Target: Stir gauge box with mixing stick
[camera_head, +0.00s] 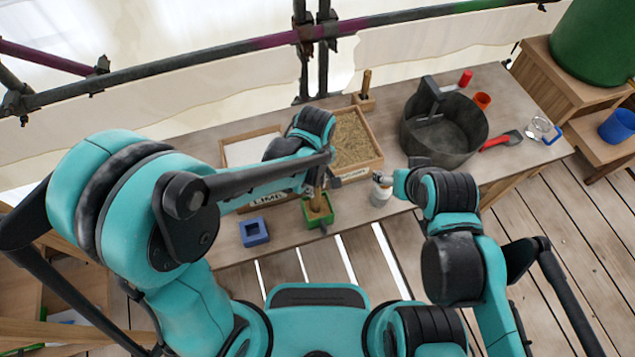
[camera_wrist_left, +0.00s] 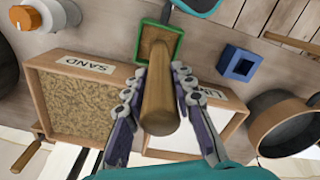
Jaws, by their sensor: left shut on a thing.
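The mixing stick is a thick round wooden rod (camera_wrist_left: 160,95); it also shows in the head view (camera_head: 318,202). My left gripper (camera_head: 320,178) is shut on it, with a finger on each side in the left wrist view (camera_wrist_left: 165,110). The stick's far end reaches into a small green square box (camera_wrist_left: 143,56), apparently the gauge box, on the bench (camera_head: 319,222). Its contact with the inside is hard to make out. My right gripper (camera_head: 384,179) is at a whitish jar (camera_head: 380,194); its fingers are too small to read.
A blue square box (camera_head: 254,232) stands left of the green one. Behind are the sand tray (camera_head: 372,162) and a lime tray (camera_head: 250,150), partly hidden by my left arm. A black bucket (camera_head: 455,155) and a red-handled trowel (camera_head: 500,141) are at right.

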